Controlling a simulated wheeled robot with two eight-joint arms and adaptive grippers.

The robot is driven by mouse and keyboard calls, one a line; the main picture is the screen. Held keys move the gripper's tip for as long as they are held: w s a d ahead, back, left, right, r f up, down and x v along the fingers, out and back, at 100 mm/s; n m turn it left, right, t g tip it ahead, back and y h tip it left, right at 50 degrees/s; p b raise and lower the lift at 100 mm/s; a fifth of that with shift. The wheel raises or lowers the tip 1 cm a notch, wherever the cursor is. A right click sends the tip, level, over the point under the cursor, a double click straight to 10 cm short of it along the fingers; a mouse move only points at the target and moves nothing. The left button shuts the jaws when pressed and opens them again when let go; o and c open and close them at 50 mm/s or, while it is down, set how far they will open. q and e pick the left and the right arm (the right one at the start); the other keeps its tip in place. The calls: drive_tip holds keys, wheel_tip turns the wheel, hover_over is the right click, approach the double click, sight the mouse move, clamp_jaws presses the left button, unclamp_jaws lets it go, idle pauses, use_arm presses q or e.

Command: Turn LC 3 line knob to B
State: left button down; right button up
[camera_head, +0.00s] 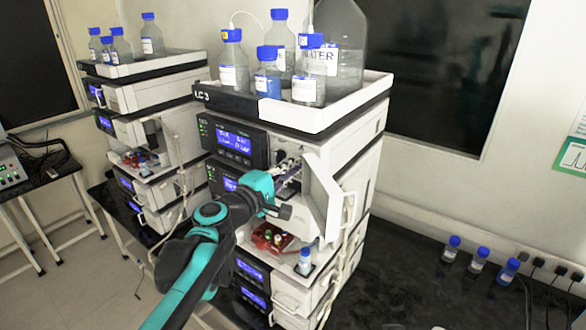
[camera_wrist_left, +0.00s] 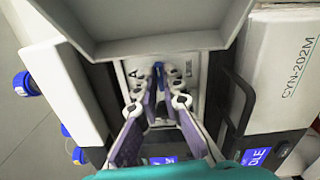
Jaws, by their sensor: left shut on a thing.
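The LC 3 stack (camera_head: 199,95) stands in the middle of the head view, with its label on the top tray. My left gripper (camera_head: 288,172) reaches into the open bay of this stack. In the left wrist view, the line knob (camera_wrist_left: 158,70) is a small dark blue piece on a pale panel marked A at left and LINE at right. The left gripper's fingertips (camera_wrist_left: 157,90) are closed around it from both sides. The fingers partly hide the knob and panel, and I cannot read a B mark. My right gripper is in neither view.
The open white door (camera_head: 323,197) stands right of my left gripper. Bottles (camera_head: 268,72) fill the top tray. A red holder (camera_head: 270,238) and a small blue-capped bottle (camera_head: 305,262) sit below the arm. Another stack (camera_head: 140,90) stands behind left.

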use_arm(q)
drive_tip(key=shift+m, duration=0.5)
drive_tip(key=c, duration=1.7)
unclamp_jaws()
drive_tip(key=shift+s, duration=0.15)
drive_tip(key=v, duration=1.2)
drive_tip(key=shift+d+f, duration=0.1)
